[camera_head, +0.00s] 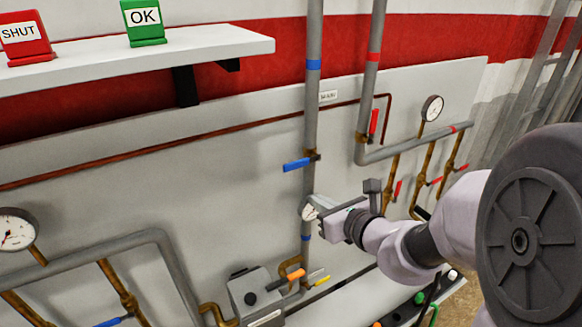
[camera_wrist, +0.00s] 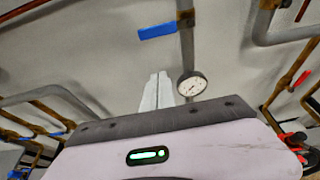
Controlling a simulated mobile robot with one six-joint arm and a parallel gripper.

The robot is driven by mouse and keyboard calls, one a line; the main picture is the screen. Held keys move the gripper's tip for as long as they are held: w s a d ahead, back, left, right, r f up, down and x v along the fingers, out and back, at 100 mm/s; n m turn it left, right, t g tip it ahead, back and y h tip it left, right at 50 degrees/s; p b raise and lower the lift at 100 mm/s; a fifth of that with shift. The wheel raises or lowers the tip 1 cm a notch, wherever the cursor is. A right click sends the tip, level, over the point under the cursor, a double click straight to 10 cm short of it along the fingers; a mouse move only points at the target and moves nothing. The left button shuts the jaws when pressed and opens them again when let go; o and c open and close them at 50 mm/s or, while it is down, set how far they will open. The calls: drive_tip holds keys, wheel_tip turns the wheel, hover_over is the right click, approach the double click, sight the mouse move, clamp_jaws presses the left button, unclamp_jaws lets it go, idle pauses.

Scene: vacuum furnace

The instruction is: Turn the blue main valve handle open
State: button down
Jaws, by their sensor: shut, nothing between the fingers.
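The blue main valve handle (camera_head: 297,165) sticks out to the left from a grey vertical pipe on the wall panel, roughly level and across the pipe. It also shows near the top of the wrist view (camera_wrist: 157,30). My gripper (camera_head: 311,207) is below the handle in the head view, in front of the same pipe and apart from the handle. In the wrist view its two pale fingers (camera_wrist: 157,92) are together with nothing between them. The arm's wrist hides part of the pipe and panel behind it in the head view.
A round gauge (camera_wrist: 191,85) is just right of my fingers. Red handles (camera_head: 374,122) and brass pipes stand to the right. Below are a grey box (camera_head: 258,292) with an orange lever (camera_head: 290,276) and a yellow handle (camera_head: 321,282). A white shelf (camera_head: 150,48) juts out upper left.

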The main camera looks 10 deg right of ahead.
sight(303, 163)
drive_tip(key=x, duration=1)
wheel_tip(303, 163, up, 4)
drive_tip(key=shift+w+p, duration=0.1)
drive_tip(key=shift+p, duration=0.8)
drive_tip(key=shift+a, duration=0.1)
